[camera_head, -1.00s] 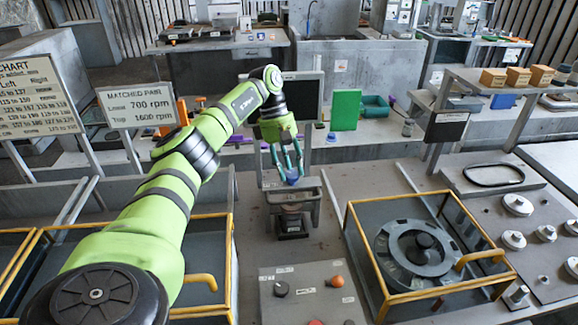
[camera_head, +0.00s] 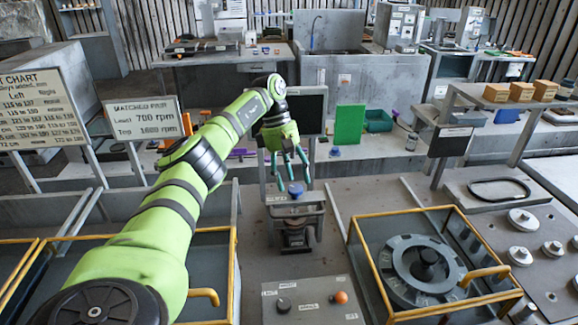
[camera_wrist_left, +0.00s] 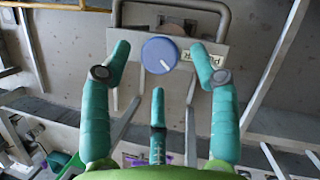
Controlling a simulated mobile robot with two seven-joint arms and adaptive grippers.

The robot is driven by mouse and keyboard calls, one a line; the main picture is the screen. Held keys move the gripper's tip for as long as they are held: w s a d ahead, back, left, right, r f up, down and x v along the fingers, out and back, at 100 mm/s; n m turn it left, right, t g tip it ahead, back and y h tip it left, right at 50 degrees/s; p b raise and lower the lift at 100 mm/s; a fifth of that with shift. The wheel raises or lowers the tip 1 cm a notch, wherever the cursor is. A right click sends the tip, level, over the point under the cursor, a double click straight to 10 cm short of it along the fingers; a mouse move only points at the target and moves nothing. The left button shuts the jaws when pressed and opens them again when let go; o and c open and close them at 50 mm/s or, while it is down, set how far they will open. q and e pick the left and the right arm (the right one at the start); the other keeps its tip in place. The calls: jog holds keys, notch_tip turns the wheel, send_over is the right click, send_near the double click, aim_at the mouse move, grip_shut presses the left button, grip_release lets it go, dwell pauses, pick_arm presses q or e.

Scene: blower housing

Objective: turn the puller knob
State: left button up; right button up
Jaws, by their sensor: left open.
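The puller knob (camera_head: 295,189) is a small blue round knob on top of a grey metal frame, the puller (camera_head: 297,215), in the middle of the bench. In the left wrist view the knob (camera_wrist_left: 160,55) shows from above with a white pointer line, beside a partly hidden label starting with P. My left gripper (camera_head: 292,180) is just above the knob, its teal fingers spread. In the left wrist view the gripper (camera_wrist_left: 163,75) has fingers on either side of the knob and a third below it, apart from it. My right gripper is not in view.
A yellow-railed bin (camera_head: 352,235) with a grey rotor (camera_head: 420,268) stands at right. A control panel (camera_head: 310,302) with knobs lies in front of the puller. A sign (camera_head: 145,118) reads "MATCHED PAIR". A green board (camera_head: 349,125) stands behind.

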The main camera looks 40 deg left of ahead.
pick_arm(q)
jog(key=shift+v, duration=2.95)
